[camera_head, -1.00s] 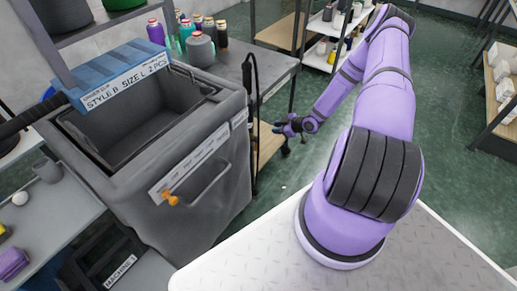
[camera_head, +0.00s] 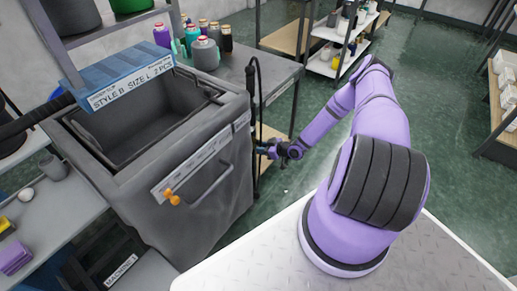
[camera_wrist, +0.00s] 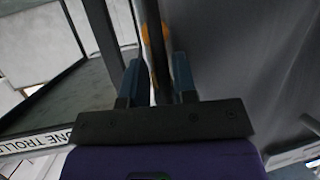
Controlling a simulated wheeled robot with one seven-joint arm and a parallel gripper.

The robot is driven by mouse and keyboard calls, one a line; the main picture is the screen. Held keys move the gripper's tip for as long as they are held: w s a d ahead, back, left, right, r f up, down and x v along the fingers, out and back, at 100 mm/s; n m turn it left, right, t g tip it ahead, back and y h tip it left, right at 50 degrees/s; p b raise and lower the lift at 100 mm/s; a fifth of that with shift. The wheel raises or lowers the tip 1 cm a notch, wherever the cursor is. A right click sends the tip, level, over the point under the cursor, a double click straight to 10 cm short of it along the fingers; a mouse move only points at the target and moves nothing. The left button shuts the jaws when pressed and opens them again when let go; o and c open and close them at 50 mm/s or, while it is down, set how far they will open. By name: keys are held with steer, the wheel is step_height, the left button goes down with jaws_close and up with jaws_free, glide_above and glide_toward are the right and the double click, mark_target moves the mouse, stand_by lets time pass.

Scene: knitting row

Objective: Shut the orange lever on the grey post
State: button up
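A thin dark grey post (camera_wrist: 157,45) runs down between my gripper's fingers in the wrist view. Orange parts (camera_wrist: 149,32), which look like the lever, show just behind and beside the post, partly hidden by it. Whether the lever is open or shut cannot be told. My gripper (camera_wrist: 156,64) is open, one finger on each side of the post; contact is not clear. In the head view my gripper (camera_head: 272,149) is beside the upright dark post (camera_head: 258,105) at the right side of a grey bin; the lever there is too small or hidden to make out.
A shelf (camera_head: 335,62) stands farther back. Green floor (camera_head: 440,110) is free to the right.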

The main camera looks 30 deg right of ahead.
steer(key=shift+x, duration=1.1)
jaws_close()
